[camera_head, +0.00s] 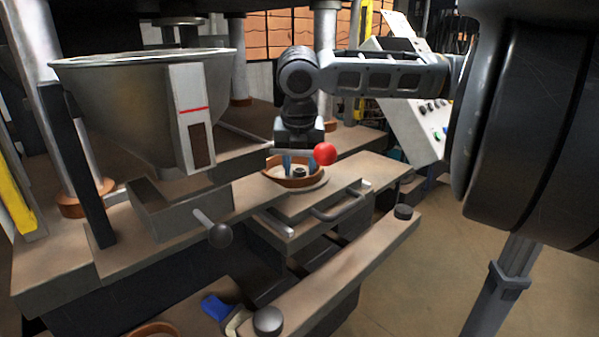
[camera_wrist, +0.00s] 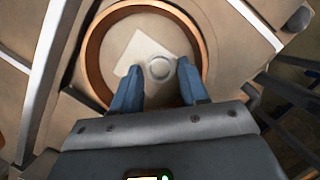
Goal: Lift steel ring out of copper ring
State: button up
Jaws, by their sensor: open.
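The copper ring (camera_wrist: 94,62) is a wide, shallow orange-brown band. In the head view the copper ring (camera_head: 279,178) lies on a round plate of the machine bed. The steel ring (camera_wrist: 151,74) is small and grey and lies inside it, on or beside a pale square patch. In the head view the steel ring (camera_head: 299,174) shows only small and dark. My gripper (camera_wrist: 160,70) is open with blue fingers pointing down into the copper ring, one finger to each side of the steel ring. Whether they touch it I cannot tell. It also shows in the head view (camera_head: 299,167).
A red ball knob (camera_head: 325,153) stands close to the right of my gripper. A large metal hopper (camera_head: 125,110) rises at the left. A dark ball-ended lever (camera_head: 220,235) and a handle (camera_head: 338,206) stick out in front. A blue object (camera_head: 215,307) lies low in front.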

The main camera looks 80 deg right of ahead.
jog(key=c, duration=0.8)
notch_tip(320, 180, up, 10)
jog(key=shift+b, duration=0.3)
dwell(0.4)
notch_tip(320, 180, up, 5)
jog(key=p, duration=0.5)
send_over(299, 171)
jog(key=shift+r, duration=1.05)
